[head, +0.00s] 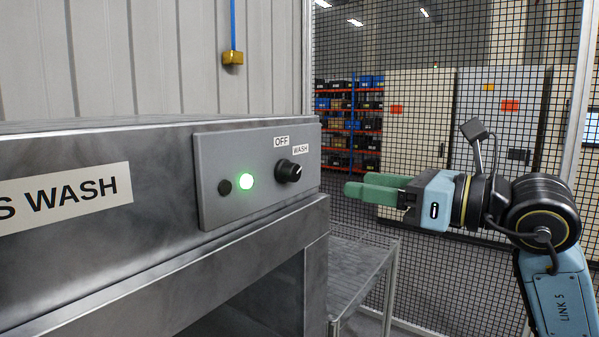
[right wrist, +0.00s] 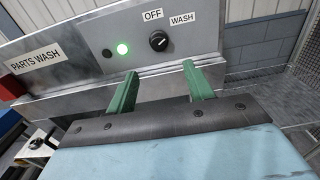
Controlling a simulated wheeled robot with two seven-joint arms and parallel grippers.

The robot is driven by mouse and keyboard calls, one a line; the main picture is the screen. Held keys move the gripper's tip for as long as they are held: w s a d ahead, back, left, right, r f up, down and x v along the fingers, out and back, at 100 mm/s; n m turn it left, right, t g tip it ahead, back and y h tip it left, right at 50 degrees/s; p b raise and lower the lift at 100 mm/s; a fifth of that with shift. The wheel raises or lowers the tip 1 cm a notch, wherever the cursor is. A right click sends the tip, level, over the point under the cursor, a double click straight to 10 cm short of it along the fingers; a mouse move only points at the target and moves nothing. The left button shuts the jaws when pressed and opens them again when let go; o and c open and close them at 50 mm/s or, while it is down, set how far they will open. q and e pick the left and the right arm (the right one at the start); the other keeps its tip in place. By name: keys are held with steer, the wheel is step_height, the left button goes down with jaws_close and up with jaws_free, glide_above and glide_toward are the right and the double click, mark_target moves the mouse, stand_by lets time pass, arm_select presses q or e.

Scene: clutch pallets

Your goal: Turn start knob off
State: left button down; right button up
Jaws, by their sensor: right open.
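The black start knob (head: 288,171) sits on the grey control panel (head: 222,199), with an OFF label above it and a WASH label to its upper right. Its light pointer mark appears turned toward the WASH side. A green light (head: 246,181) glows to its left. My right gripper (head: 358,188) has green fingers, is open and empty, and is to the right of the panel, apart from the knob. In the right wrist view the knob (right wrist: 158,41) is beyond the two spread fingers (right wrist: 160,80). My left gripper is not in view.
The panel is on the metal parts washer (head: 90,235). A lower metal table (head: 355,270) stands to its right. Black mesh fencing (head: 430,275) is behind my right arm, with shelves (head: 350,125) beyond it. The space between fingers and knob looks clear.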

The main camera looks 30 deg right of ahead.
mark_target(297, 174)
steer(key=p+x, duration=0.5)
steer(key=x, duration=0.6)
steer(key=shift+w+a+r, duration=0.1)
steer(key=shift+w+r, duration=0.05)
steer(key=shift+w+a, duration=0.3)
steer(key=shift+w, duration=0.35)
steer(key=c, duration=0.8)
